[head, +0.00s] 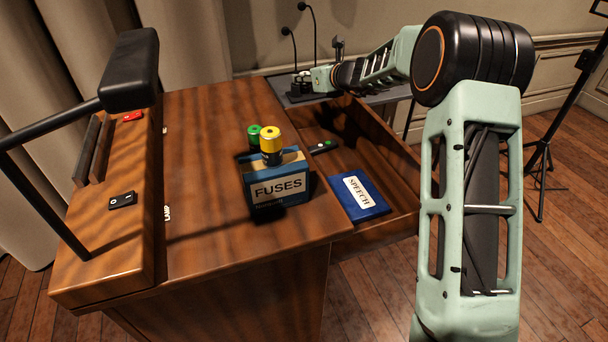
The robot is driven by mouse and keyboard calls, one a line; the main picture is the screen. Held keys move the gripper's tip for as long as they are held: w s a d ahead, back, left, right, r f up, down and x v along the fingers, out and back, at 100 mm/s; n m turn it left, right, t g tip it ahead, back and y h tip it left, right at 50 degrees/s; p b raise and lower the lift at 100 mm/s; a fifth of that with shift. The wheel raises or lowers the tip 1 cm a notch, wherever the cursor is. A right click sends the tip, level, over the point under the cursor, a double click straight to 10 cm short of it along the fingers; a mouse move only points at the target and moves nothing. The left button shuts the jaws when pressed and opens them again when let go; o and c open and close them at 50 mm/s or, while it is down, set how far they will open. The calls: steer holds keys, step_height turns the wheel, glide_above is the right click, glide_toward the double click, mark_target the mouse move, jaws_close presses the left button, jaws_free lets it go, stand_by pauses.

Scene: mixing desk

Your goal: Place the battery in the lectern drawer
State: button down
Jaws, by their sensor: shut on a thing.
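My gripper (300,87) is small and dark in the head view, at the far edge of the lectern beside a grey surface. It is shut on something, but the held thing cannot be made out. The lectern drawer (396,150) is pulled open on the right. A yellow-topped cylinder (271,141) and a green-topped cylinder (254,133) show at the blue FUSES box (277,188) on the lectern top. I cannot tell whether either is the battery.
Thin microphones (314,28) rise behind my gripper. A lamp (130,70) overhangs the left side. A tripod stand (545,150) is at right.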

mark_target(306, 93)
steer(key=f+b, duration=0.2)
steer(key=f, duration=0.1)
steer(key=w+f+b, duration=0.1)
steer(key=f, duration=0.1)
steer(key=shift+a+f, duration=0.25)
steer(key=shift+a, duration=0.05)
step_height(306, 93, down, 12)
steer(key=b, duration=0.5)
steer(key=shift+s+r, duration=0.15)
steer(key=shift+r, duration=0.05)
steer(key=shift+f, duration=0.1)
steer(key=c, duration=2.1)
jaws_free()
steer(key=shift+f, duration=0.1)
steer(key=o, duration=0.4)
steer(key=shift+d, duration=0.1)
steer(key=shift+o, duration=0.2)
steer(key=shift+r, duration=0.2)
steer(key=v, duration=1.2)
